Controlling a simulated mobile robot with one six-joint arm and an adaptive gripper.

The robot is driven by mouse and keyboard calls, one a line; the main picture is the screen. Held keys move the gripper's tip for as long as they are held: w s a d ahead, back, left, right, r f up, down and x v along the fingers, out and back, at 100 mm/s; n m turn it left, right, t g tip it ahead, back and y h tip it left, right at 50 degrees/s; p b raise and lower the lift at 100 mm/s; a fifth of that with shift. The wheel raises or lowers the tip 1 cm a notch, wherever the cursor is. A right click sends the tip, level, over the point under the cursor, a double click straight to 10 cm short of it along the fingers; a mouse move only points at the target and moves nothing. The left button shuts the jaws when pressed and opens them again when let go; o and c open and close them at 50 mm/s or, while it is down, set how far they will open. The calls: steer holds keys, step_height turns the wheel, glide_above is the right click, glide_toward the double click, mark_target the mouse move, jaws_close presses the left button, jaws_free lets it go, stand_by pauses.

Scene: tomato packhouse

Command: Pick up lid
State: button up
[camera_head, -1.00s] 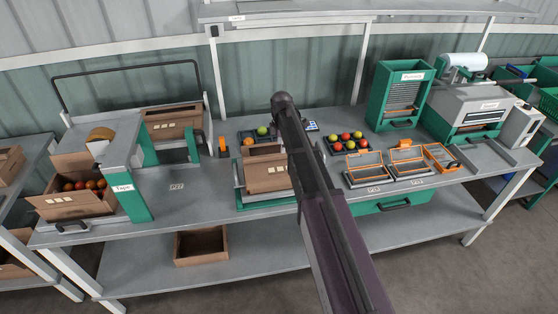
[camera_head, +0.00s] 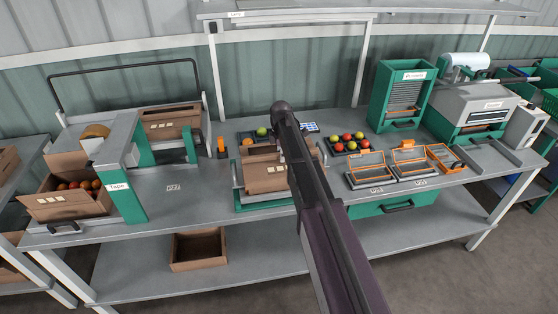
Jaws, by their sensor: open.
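I cannot single out the lid with certainty. On the right of the bench stand two shallow orange-framed trays, the left one (camera_head: 371,178) and the middle one (camera_head: 413,171), each with a raised orange-edged panel behind it, like an open lid: the left panel (camera_head: 366,159) and the middle panel (camera_head: 408,153). An orange frame (camera_head: 442,155) stands to their right. My dark arm link crosses the middle of the view from the bottom and hides part of the bench. My gripper does not show, so its place relative to these things cannot be seen.
An open cardboard box (camera_head: 264,180) stands mid-bench, partly behind my arm. A tray (camera_head: 331,149) of coloured tomatoes lies right of it. A green cabinet (camera_head: 378,100) and a grey machine (camera_head: 462,104) stand at the back right. A tape station (camera_head: 124,180) is at left.

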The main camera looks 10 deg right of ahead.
stand_by(0.3)
jaws_close()
steer(key=shift+r, duration=0.1)
step_height(320, 180, up, 10)
steer(key=p, duration=1)
steer(key=shift+r+p, duration=0.2)
steer(key=shift+p, duration=0.1)
stand_by(0.9)
steer(key=shift+r+p, duration=2.8)
steer(key=shift+r, duration=0.05)
steer(key=shift+r, duration=0.15)
